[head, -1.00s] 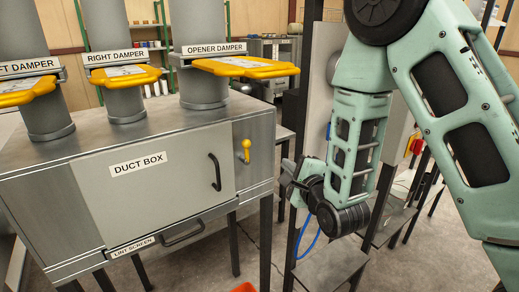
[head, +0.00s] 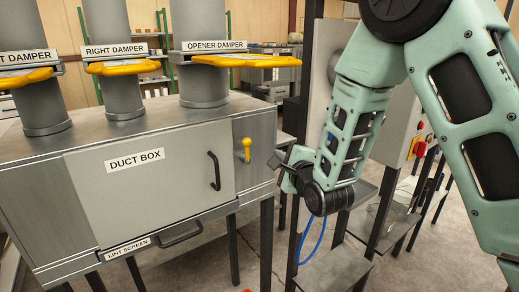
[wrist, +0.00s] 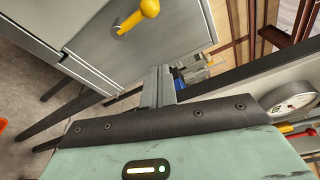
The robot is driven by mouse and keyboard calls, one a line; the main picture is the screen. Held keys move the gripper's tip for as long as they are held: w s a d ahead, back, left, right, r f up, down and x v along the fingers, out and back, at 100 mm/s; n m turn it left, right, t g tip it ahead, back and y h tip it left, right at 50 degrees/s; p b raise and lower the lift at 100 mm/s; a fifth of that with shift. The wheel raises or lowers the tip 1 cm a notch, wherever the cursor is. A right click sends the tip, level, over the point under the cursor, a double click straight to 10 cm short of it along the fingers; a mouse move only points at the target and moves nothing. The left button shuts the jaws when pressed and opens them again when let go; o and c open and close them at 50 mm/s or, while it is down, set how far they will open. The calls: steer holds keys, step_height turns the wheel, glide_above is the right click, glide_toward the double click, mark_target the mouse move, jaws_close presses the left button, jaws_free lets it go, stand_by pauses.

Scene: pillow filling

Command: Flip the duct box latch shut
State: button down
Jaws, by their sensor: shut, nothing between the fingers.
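The duct box (head: 150,175) is a grey metal cabinet with a labelled front door (head: 140,185) that sits flat in its front. The yellow latch (head: 247,149) is on the panel right of the door, roughly upright with its rounded knob at the top. In the wrist view the latch (wrist: 140,16) is at the top, beyond my fingertips and apart from them. My gripper (head: 281,161) is shut and empty, just right of the box's right front edge. In the wrist view my gripper (wrist: 160,72) shows its fingers together.
A black door handle (head: 215,171) stands out left of the latch. Yellow damper handles (head: 245,61) jut out above the box. A lint screen drawer handle (head: 180,235) is below. A grey post and panel with a gauge (wrist: 291,100) stand to the right.

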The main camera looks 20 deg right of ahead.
mark_target(247, 150)
steer(key=w+a+p, duration=0.4)
steer(key=w, duration=0.1)
steer(key=shift+w+r, duration=0.15)
steer(key=shift+r, duration=0.25)
